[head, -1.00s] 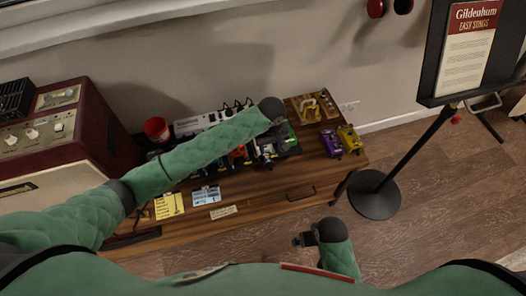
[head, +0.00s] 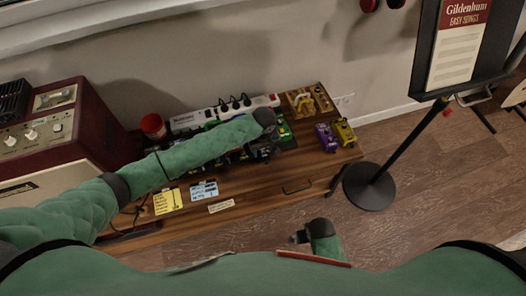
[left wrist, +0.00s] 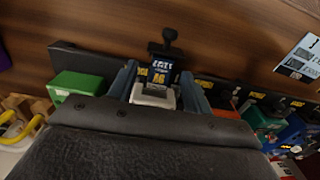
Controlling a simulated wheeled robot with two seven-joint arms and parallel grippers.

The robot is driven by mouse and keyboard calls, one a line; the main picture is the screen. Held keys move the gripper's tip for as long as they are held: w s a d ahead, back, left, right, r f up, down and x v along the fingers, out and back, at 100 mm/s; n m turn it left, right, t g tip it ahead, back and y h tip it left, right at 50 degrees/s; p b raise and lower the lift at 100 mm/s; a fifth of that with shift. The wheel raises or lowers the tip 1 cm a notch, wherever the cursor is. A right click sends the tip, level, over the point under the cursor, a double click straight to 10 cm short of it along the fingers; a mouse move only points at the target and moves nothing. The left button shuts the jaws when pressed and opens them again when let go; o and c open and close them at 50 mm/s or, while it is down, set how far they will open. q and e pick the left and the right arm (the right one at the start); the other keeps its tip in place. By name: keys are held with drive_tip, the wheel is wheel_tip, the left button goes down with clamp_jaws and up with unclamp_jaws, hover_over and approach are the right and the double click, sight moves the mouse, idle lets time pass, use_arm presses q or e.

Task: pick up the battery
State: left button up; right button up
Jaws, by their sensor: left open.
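My left gripper (head: 268,148) is over the row of pedals on the wooden cabinet top in the head view. In the left wrist view it is open (left wrist: 156,88), with its two blue-grey fingers on either side of a small pale grey block (left wrist: 152,97) with a dark, printed face (left wrist: 162,74). This block looks like the battery, but I cannot tell for sure. I cannot see whether the fingers touch it. In the head view my arm and gripper hide that spot. My right gripper (head: 299,238) hangs low, away from the cabinet, too small to read.
A dark pedal board (left wrist: 75,55) holds a green pedal (left wrist: 78,84) and other coloured pedals close beside the gripper. A white power strip (head: 188,119) lies behind. Purple (head: 326,137) and yellow (head: 345,132) pedals stand right of the board. A music stand (head: 395,150) stands at the right.

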sight(264, 153)
use_arm(q)
drive_tip(key=shift+f, duration=0.25)
drive_tip(key=c, duration=1.1)
use_arm(e)
drive_tip(key=shift+s+f, duration=0.1)
drive_tip(key=shift+f, duration=0.15)
use_arm(q)
drive_tip(key=shift+o, duration=0.2)
drive_tip(key=shift+r, duration=0.1)
drive_tip(key=shift+r, duration=0.5)
wheel_tip(264, 153, up, 3)
drive_tip(key=shift+f+b, duration=0.15)
drive_tip(key=shift+b, duration=0.55)
drive_tip(key=s+d+r+b, duration=0.2)
drive_tip(key=s+d+r, duration=0.5)
drive_tip(key=s, duration=0.1)
drive_tip(key=shift+s+d, duration=0.3)
drive_tip(key=shift+s, duration=0.1)
use_arm(e)
wheel_tip(264, 153, up, 15)
drive_tip(key=shift+a+f, duration=0.2)
drive_tip(key=shift+a, duration=0.05)
